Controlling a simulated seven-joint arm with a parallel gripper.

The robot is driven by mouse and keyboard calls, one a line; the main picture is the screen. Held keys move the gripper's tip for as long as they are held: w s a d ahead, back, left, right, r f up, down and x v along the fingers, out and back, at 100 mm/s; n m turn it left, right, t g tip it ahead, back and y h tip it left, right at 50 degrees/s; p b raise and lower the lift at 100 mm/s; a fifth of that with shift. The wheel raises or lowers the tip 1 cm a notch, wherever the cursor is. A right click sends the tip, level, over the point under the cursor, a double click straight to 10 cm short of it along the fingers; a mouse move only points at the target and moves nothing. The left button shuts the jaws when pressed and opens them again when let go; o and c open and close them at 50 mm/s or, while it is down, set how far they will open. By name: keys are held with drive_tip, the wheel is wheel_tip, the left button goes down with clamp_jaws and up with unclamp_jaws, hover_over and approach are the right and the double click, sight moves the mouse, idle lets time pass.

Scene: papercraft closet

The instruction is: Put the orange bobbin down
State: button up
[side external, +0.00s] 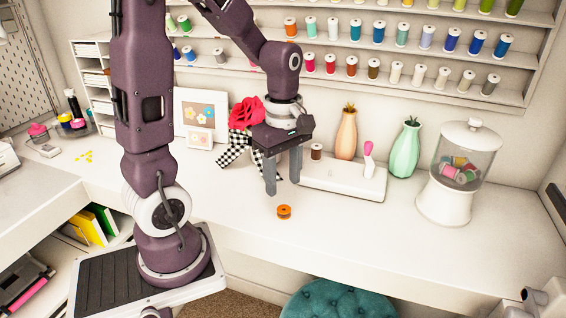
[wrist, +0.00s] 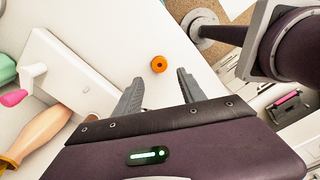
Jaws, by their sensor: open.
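The orange bobbin (side external: 284,212) lies flat on the white tabletop (side external: 345,222), close to its front edge. It also shows in the wrist view (wrist: 158,64), in front of and between the fingers but not touching them. My gripper (side external: 284,190) is open and empty, with its fingers pointing down. In the side view its fingertips are just above and behind the bobbin. The wrist view shows both grey fingers (wrist: 158,85) spread apart, with bare table between them and the bobbin.
A white stand (side external: 340,180) with a brown spool (side external: 316,151) and a pink-tipped piece is behind my gripper. An orange vase (side external: 346,134), a green vase (side external: 405,152) and a glass jar (side external: 465,170) stand to the right. The tabletop right of the bobbin is clear.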

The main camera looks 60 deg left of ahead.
drive_tip(key=s+d+r+m+t, duration=0.5)
drive_tip(key=s+d+r+m, duration=0.4)
drive_tip(key=m, duration=1.2)
drive_tip(key=shift+s+d+r+t, duration=0.15)
drive_tip(key=shift+d+r+t, duration=0.15)
drive_tip(key=shift+d+r, duration=0.35)
